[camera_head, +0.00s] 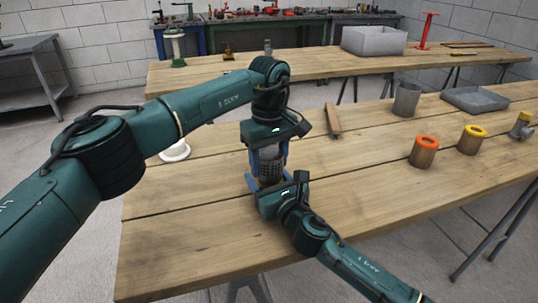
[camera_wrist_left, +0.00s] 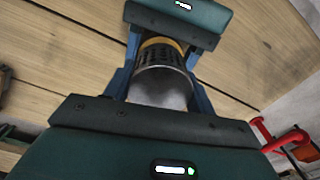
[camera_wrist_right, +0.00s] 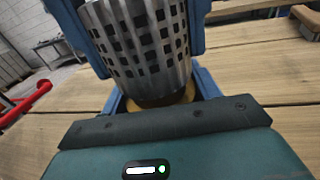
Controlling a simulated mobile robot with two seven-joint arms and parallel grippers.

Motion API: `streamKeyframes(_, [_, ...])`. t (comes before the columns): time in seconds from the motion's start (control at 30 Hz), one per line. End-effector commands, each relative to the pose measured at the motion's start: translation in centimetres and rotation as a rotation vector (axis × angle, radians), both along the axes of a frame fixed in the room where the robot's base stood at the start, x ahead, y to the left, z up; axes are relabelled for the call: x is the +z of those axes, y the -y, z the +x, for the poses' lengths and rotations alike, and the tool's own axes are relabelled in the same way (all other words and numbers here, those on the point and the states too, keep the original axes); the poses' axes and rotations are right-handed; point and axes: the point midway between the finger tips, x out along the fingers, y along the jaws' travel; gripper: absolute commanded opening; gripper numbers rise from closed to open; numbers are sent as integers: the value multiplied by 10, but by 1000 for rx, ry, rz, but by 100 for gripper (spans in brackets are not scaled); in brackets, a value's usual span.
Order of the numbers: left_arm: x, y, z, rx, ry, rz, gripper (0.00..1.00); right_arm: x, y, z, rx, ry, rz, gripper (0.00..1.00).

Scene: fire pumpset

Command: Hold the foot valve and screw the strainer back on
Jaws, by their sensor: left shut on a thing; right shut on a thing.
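The strainer (camera_head: 270,170) is a grey perforated metal cylinder, upright above the near table. It also shows in the left wrist view (camera_wrist_left: 162,75) and large in the right wrist view (camera_wrist_right: 140,45). My left gripper (camera_head: 268,160) comes from above and is shut on the strainer, its blue fingers on either side. The foot valve shows only as a brass-yellow part under the strainer, in the right wrist view (camera_wrist_right: 162,103) and left wrist view (camera_wrist_left: 164,42). My right gripper (camera_head: 264,183) is low and shut around that brass part. Strainer and valve meet end to end; the thread is hidden.
An orange-rimmed pot (camera_head: 424,152), a yellow-rimmed pot (camera_head: 472,140), a grey metal cup (camera_head: 407,100) and a metal fitting (camera_head: 523,127) stand to the right.

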Motion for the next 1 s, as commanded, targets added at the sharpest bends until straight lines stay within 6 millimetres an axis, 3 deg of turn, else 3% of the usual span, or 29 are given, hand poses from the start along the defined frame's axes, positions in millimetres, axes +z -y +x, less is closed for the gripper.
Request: streamKeyframes(1.0, [-10,0,0,1,0,0,32,-1,0,0,0,-2,-1,20])
